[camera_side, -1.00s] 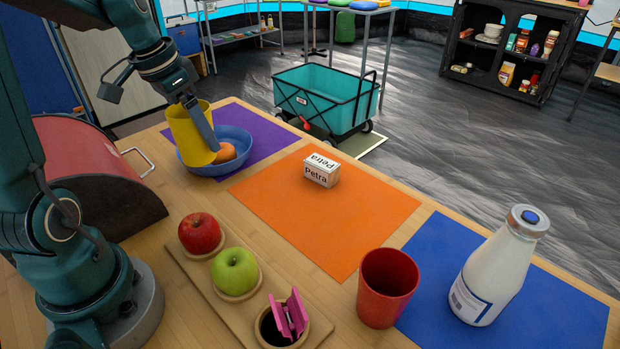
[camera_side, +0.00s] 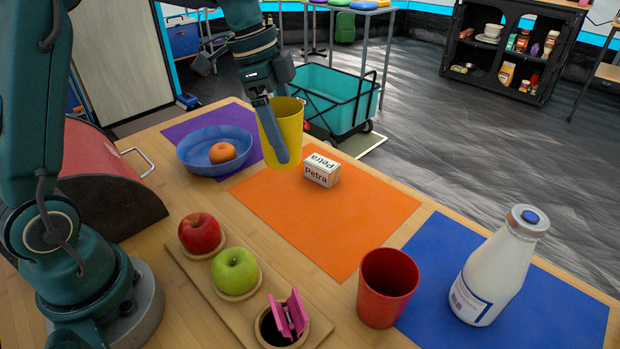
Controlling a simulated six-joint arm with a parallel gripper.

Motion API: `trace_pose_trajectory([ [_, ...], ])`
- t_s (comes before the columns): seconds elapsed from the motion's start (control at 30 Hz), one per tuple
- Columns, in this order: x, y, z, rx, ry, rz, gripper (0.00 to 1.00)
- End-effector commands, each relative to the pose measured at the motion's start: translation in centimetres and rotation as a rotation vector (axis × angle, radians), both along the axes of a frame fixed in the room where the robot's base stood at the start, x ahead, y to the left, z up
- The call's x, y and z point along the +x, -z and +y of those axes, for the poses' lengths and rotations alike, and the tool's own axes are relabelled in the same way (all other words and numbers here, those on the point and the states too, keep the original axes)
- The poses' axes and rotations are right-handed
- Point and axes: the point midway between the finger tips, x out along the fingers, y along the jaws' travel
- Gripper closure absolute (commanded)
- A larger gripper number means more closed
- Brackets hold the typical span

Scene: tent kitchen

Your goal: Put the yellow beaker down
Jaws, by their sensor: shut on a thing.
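The yellow beaker (camera_side: 288,128) is held upright by my gripper (camera_side: 272,132), which is shut on its wall. One finger shows on the near side of the beaker; the other is hidden. The beaker appears above the table, around the border between the purple mat (camera_side: 178,128) and the orange mat (camera_side: 330,222). In the picture it is just left of the white "Petra" box (camera_side: 321,171). I cannot tell its exact height.
A blue bowl (camera_side: 186,156) holding an orange (camera_side: 222,152) stands on the purple mat. A red cup (camera_side: 387,288) and a milk bottle (camera_side: 495,265) stand at the right. A wooden board (camera_side: 203,274) carries a red apple, a green apple and a pink clip. Most of the orange mat is clear.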

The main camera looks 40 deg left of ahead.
Motion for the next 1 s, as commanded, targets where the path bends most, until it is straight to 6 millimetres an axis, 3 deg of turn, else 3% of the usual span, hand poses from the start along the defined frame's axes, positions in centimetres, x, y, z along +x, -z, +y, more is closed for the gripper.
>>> trace_pose_trajectory([
  [0.17,0.0,1.0,-2.2,-0.003,0.036,0.011,0.65],
  [0.6,1.1,6.4,-11.0,0.0,0.035,0.011,0.65],
  [0.83,1.4,7.5,-12.6,-0.001,0.028,0.01,0.65],
  [1.0,1.4,9.9,-12.6,-0.001,0.026,0.013,0.65],
])
